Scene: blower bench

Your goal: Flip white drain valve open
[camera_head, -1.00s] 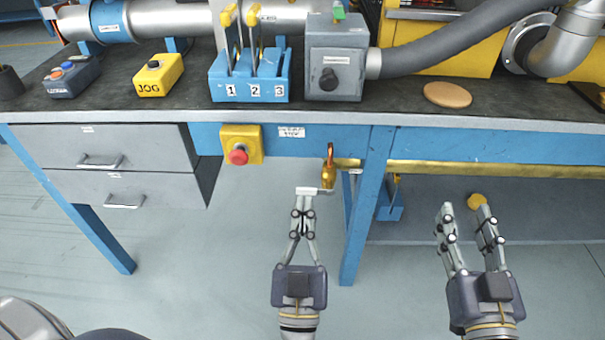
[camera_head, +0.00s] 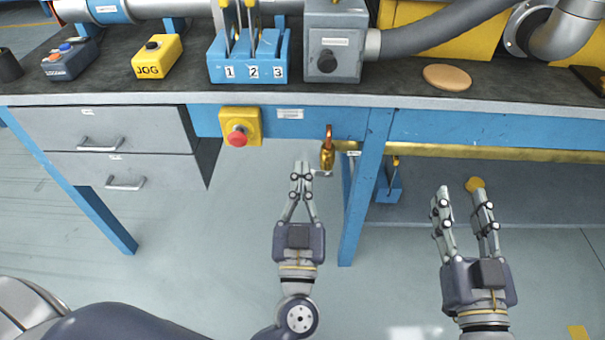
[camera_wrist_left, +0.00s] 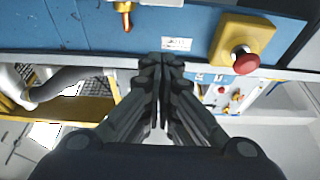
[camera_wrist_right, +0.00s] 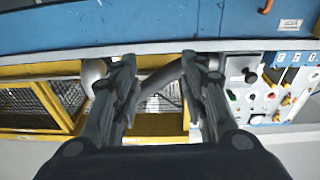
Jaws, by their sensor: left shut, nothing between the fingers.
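The brass drain valve (camera_head: 327,157) with a copper-coloured tip hangs under the bench's front edge, left of a blue leg. In the left wrist view the brass valve (camera_wrist_left: 124,18) is at the top, with part of its white lever (camera_wrist_left: 162,3) at the top edge. In the head view only a small pale bit shows between valve and fingers; the rest of the lever seems hidden. My left gripper (camera_head: 302,166) is shut and empty, its tips just left of the valve; contact cannot be told. My right gripper (camera_head: 458,190) is open and empty, further right below the bench.
A yellow box with a red stop button (camera_head: 237,135) is on the bench front, left of the valve. Grey drawers (camera_head: 110,140) are further left. The blue bench leg (camera_head: 362,195) stands close right of the valve. The floor below my left gripper is clear.

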